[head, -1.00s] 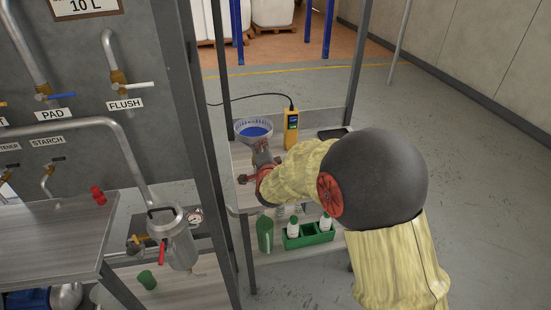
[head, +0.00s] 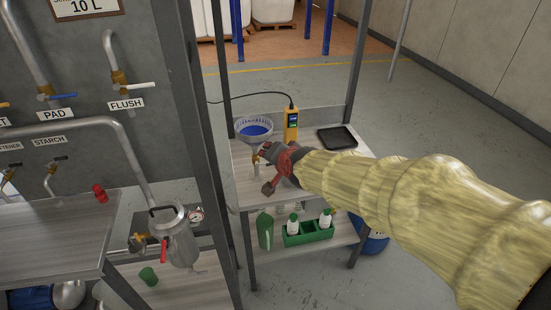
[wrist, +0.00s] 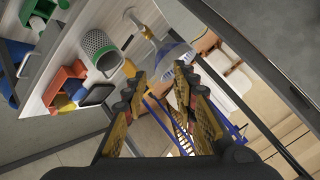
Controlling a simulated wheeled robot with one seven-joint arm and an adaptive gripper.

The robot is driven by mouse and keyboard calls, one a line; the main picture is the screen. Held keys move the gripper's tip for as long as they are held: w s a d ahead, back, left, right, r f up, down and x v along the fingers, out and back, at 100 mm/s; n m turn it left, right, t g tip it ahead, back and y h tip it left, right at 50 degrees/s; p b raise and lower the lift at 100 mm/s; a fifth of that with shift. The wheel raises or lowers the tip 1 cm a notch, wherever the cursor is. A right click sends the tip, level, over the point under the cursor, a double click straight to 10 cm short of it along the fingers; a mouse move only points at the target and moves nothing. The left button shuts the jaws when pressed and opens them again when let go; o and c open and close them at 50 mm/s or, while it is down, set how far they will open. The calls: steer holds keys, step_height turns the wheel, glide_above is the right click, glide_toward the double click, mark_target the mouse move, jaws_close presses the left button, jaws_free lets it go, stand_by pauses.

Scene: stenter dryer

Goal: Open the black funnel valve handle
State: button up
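The funnel (head: 254,127) holds blue liquid and stands over the small table, beyond my gripper. Below it, a brass valve (head: 256,159) shows partly beside my gripper (head: 264,153). In the wrist view the funnel (wrist: 174,54) looks pale blue and translucent, with the brass valve (wrist: 148,34) on its thin metal stem. The black handle cannot be made out clearly in either view. My gripper (wrist: 159,78) has its two fingers wide apart with nothing held between them. The funnel and valve lie just past the fingertips in the wrist view, apparently apart from them.
A yellow meter (head: 291,125) with a cable and a black tray (head: 337,138) are on the table. A green rack (head: 308,233) with white bottles and a green jug (head: 265,231) are on the lower shelf. A metal post (head: 210,150) stands left of the table.

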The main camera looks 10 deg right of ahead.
steer(key=s, duration=0.2)
steer(key=s+n, duration=0.1)
steer(key=shift+d+r+g, duration=0.1)
steer(key=shift+r+g, duration=0.2)
steer(key=shift+r, duration=0.05)
steer(key=shift+c, duration=0.4)
